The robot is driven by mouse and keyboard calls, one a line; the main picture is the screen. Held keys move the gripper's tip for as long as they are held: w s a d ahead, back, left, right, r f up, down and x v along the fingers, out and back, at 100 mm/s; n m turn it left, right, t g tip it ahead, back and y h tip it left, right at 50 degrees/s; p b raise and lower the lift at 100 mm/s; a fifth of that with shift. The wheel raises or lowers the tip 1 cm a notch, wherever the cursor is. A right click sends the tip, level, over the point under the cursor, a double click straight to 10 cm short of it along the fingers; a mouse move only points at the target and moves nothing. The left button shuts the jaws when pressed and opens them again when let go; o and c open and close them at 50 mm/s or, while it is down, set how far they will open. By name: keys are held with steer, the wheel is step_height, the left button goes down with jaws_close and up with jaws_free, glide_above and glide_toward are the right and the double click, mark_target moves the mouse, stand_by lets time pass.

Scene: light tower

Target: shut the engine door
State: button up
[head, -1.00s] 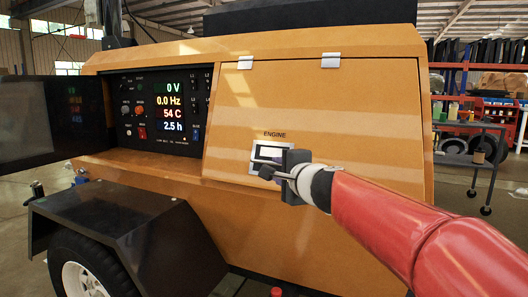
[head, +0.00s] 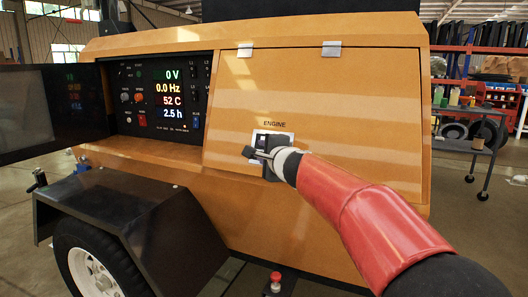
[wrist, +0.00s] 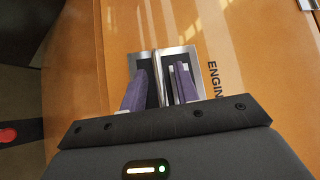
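The engine door (head: 330,110) is the large orange panel under two silver hinges, marked ENGINE. It looks about flush with the tower body; a small gap cannot be ruled out. Its latch (head: 287,136) is a silver-framed dark recess under the label, partly hidden by my gripper (head: 256,156). In the wrist view my gripper (wrist: 162,88) has its two fingers apart in front of the latch (wrist: 165,57). An upright metal bar of the latch shows between the fingers. I cannot tell whether either finger touches it.
A control panel (head: 160,98) with lit readouts is left of the door. Its own dark door (head: 50,108) stands swung open at far left. A black fender (head: 130,215) and wheel (head: 88,262) jut out at lower left. A shelf and cart (head: 470,145) stand behind at right.

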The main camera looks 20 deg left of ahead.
jaws_close()
steer(key=shift+w+d+f, duration=0.1)
steer(key=shift+w+f, duration=0.2)
steer(key=shift+w, duration=0.4)
steer(key=shift+w+d+f, duration=0.1)
steer(key=shift+w+f, duration=0.2)
steer(key=shift+w, duration=0.35)
jaws_free()
steer(key=f+b+v, duration=0.1)
steer(key=b+v, duration=0.2)
steer(key=v, duration=0.4)
steer(key=shift+s+d+r, duration=0.2)
steer(key=shift+r, duration=0.25)
